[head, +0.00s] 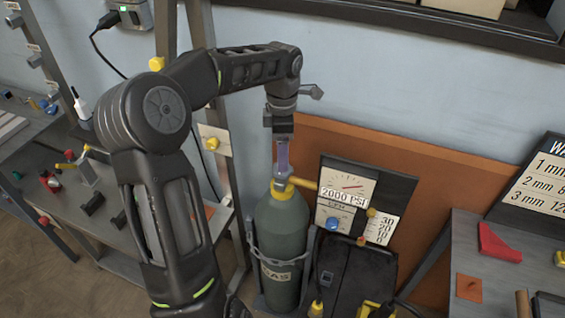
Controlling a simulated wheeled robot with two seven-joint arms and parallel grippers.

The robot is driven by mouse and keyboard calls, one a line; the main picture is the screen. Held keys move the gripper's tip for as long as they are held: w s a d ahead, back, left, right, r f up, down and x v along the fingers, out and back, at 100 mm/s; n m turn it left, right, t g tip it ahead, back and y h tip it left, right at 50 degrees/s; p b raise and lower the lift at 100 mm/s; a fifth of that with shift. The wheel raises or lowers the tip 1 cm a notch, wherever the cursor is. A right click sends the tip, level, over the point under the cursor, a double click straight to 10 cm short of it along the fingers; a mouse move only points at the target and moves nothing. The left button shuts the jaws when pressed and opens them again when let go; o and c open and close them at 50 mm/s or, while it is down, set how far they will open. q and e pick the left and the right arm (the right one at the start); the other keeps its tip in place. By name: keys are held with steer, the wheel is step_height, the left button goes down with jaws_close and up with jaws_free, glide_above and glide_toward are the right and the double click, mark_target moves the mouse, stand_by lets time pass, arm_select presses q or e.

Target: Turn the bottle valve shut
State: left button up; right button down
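The green gas bottle (282,232) stands upright in a grey holder in the middle of the head view. Its top has a yellow valve fitting (283,190), with a yellow piece reaching to the right. My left gripper (282,168) points straight down over the bottle top. Its narrow purple-grey lower end is at or just above the valve, and I cannot tell whether it touches. The fingers are too small and overlapped to show a gap or a grip. The valve's knob is not clearly visible. My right gripper is out of view.
A gauge board (350,187) reading 2000 PSI stands close right of the bottle, before an orange panel (445,180). A grey bench (150,205) with small parts is at left. A table at right holds a red block (497,245). A blue wall is behind.

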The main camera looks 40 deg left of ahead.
arm_select(q)
step_height(320, 180, down, 5)
steer(key=shift+f+p, duration=0.2)
steer(key=shift+p, duration=0.15)
steer(key=c, duration=1.4)
